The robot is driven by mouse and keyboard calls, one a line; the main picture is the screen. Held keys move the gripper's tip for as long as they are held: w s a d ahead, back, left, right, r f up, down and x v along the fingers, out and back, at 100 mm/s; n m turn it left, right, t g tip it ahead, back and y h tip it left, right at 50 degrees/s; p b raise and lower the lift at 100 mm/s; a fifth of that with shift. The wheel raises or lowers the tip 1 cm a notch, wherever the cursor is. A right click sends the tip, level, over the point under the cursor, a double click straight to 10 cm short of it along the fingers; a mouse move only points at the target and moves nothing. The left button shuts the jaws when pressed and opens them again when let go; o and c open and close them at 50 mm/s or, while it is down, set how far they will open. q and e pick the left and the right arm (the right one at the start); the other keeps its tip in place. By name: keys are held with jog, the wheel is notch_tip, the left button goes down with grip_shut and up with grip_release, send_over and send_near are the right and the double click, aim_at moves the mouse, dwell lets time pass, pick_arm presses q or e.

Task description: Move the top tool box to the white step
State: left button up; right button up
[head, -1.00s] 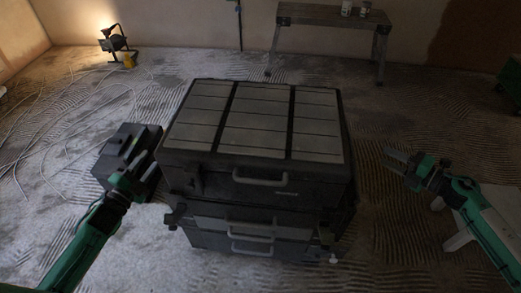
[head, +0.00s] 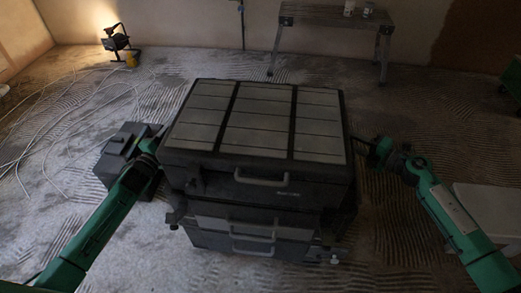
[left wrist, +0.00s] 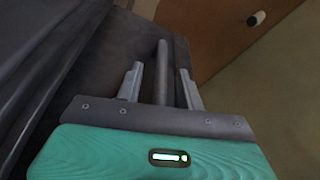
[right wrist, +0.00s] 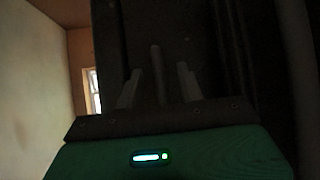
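The top tool box (head: 252,170) is a wide dark box with pale lid panels and a front handle, lying flat on the tool box stack below it (head: 245,222). The white step (head: 490,205) is at the right in the head view, partly behind my right arm. My left gripper (left wrist: 160,85) is open at the box's left side, with a side handle bar (left wrist: 162,65) between its fingers. My right gripper (right wrist: 158,88) is open at the right side, a bar (right wrist: 156,65) between its fingers. Gaps show beside both bars; the right wrist view is dark.
A small dark box (head: 115,165) stands on the floor left of the stack, close to my left arm. Behind are a work lamp (head: 117,42) with loose cables and a bench (head: 325,17). Floor is clear between stack and bench.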

pick_arm(q)
jog(key=shift+w, duration=0.15)
pick_arm(e)
jog(key=shift+a, duration=0.1)
pick_arm(q)
grip_shut()
pick_arm(e)
grip_shut()
jog(key=shift+f, duration=0.1)
dwell(0.9)
pick_arm(q)
jog(key=shift+r, duration=0.25)
pick_arm(e)
jog(key=shift+w+r, duration=0.1)
jog(key=shift+r, duration=0.15)
